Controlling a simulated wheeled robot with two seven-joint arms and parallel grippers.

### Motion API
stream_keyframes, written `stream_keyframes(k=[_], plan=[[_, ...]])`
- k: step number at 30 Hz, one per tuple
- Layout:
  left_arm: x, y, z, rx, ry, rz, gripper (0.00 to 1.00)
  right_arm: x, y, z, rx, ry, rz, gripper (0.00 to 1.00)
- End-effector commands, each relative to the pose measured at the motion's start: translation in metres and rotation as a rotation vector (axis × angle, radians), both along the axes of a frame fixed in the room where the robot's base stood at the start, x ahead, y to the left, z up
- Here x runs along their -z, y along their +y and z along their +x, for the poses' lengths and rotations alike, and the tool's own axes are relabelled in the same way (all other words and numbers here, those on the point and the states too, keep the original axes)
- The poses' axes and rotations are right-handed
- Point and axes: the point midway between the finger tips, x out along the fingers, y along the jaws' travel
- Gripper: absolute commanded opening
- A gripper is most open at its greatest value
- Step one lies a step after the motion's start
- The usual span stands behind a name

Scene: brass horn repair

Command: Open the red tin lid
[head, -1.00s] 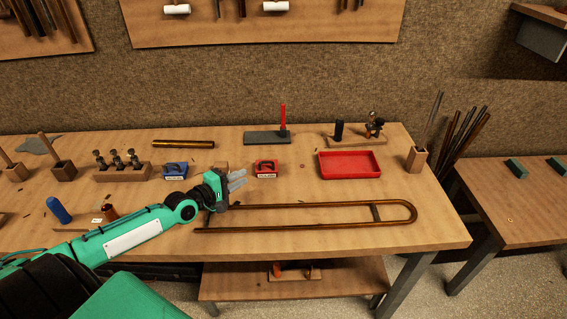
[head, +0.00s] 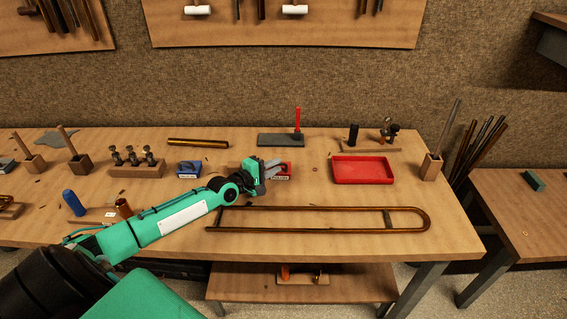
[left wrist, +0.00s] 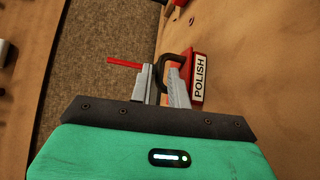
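The red tin (head: 285,170) stands on the bench with a dark handle on its lid. It is partly hidden behind my left gripper (head: 278,168). In the left wrist view the red tin (left wrist: 188,66) shows a white POLISH label and its dark looped handle (left wrist: 177,57). The fingers of my left gripper (left wrist: 166,82) are at the handle, with part of the loop between them. A narrow gap separates the fingers; I cannot tell whether they press on the handle. The lid appears seated on the tin. My right gripper is not in view.
A blue tin (head: 189,169) stands left of the red one. A red tray (head: 362,170) lies to the right and a long brass slide (head: 320,230) in front. A grey slab (head: 279,140) with a red-handled tool is behind. The bench between tin and tray is mostly clear.

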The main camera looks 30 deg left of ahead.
Motion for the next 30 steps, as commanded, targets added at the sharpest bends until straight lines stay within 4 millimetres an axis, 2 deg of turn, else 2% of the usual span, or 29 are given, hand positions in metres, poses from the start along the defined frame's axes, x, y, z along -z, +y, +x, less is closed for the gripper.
stream_keyframes(k=[3,10,24,25,27,30], plan=[[0.001,-0.003,0.015,0.000,-0.002,0.001,0.18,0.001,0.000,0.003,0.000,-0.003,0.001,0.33],[0.005,-0.009,0.036,0.000,-0.002,0.000,0.18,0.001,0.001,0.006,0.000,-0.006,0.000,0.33],[0.006,-0.011,0.044,0.000,0.000,0.001,0.18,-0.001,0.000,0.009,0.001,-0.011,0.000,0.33],[0.006,-0.011,0.044,0.000,0.000,0.001,0.16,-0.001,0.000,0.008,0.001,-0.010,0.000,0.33],[0.006,-0.011,0.044,0.000,0.000,0.001,0.02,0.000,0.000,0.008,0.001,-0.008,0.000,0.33],[0.006,-0.011,0.043,0.000,0.000,0.001,0.00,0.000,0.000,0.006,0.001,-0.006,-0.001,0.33]])
